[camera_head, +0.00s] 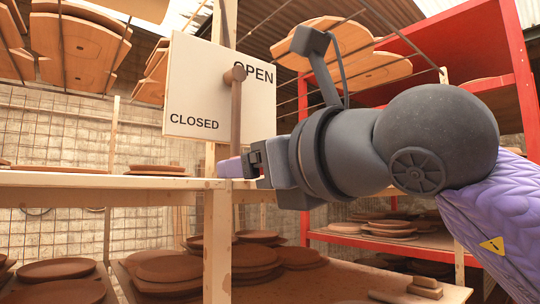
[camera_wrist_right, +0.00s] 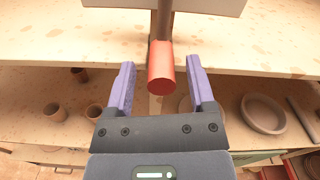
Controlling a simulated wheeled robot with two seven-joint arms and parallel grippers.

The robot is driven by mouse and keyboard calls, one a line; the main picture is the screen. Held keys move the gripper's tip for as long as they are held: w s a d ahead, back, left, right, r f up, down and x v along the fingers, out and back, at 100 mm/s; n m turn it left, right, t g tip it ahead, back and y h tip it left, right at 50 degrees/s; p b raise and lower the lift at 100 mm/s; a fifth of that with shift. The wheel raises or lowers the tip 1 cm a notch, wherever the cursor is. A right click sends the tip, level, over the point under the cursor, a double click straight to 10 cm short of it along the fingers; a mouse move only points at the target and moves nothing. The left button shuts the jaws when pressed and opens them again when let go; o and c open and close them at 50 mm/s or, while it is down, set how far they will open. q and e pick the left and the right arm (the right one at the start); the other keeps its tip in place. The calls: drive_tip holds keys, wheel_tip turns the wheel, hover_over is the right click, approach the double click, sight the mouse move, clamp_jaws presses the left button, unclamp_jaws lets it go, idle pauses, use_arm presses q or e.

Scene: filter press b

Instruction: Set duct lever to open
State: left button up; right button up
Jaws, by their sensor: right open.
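The duct lever (camera_head: 236,115) is a brown rod that hangs straight down from a round pivot on a white sign board (camera_head: 195,95). The board reads OPEN at upper right and CLOSED at lower left. In the right wrist view, the lever ends in a red cylindrical handle (camera_wrist_right: 160,68). My right gripper (camera_head: 235,166) is at the lever's lower end. Its purple fingers (camera_wrist_right: 161,65) are open, one on each side of the handle's end, with visible gaps. In the head view the gripper hides the handle. My left gripper is not in view.
A wooden shelf (camera_head: 100,181) runs below the board, with a post (camera_head: 217,245) under it. Brown discs (camera_head: 165,266) lie on lower shelves. A red rack (camera_head: 520,75) stands at right. The wrist view shows small cups (camera_wrist_right: 55,112) and a round dish (camera_wrist_right: 262,114).

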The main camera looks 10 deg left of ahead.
clamp_jaws()
drive_tip(key=shift+r, duration=0.1)
idle(1.2)
